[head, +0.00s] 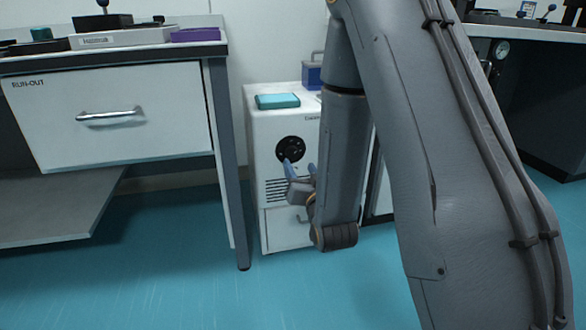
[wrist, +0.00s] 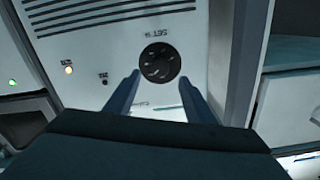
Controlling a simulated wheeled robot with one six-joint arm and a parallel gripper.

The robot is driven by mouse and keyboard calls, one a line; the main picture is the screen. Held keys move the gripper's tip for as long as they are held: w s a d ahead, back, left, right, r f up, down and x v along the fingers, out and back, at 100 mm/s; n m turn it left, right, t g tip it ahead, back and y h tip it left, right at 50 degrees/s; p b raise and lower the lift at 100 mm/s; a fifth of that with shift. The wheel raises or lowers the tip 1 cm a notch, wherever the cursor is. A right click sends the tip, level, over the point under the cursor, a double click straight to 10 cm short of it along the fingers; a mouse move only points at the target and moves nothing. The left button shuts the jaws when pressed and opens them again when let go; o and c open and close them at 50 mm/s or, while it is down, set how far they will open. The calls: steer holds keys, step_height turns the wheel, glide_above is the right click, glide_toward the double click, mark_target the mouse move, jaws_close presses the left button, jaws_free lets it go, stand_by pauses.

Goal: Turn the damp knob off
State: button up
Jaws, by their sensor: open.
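A round black knob (head: 291,149) sits on the front of a white cabinet unit (head: 262,215) in the head view. In the wrist view the knob (wrist: 160,62) is just beyond my fingertips, with small lettering beside it. My gripper (head: 291,174) is in front of the unit, just below the knob in the head view. In the wrist view its two fingers (wrist: 160,80) are apart with nothing between them, one at each side of the knob's near edge. The fingers appear short of the knob; whether they touch it I cannot tell.
A teal box (head: 277,101) and a blue case (head: 312,72) stand on the unit. A bench with a RUN-OUT drawer (head: 110,115) is at left, its leg close to the unit. An amber light (wrist: 68,69) shows on the panel. The teal floor (head: 180,270) in front is clear.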

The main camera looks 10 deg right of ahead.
mark_target(293, 154)
steer(key=shift+w+b, duration=1.6)
steer(key=shift+w, duration=2.35)
steer(key=shift+c, duration=0.2)
steer(key=c, duration=1)
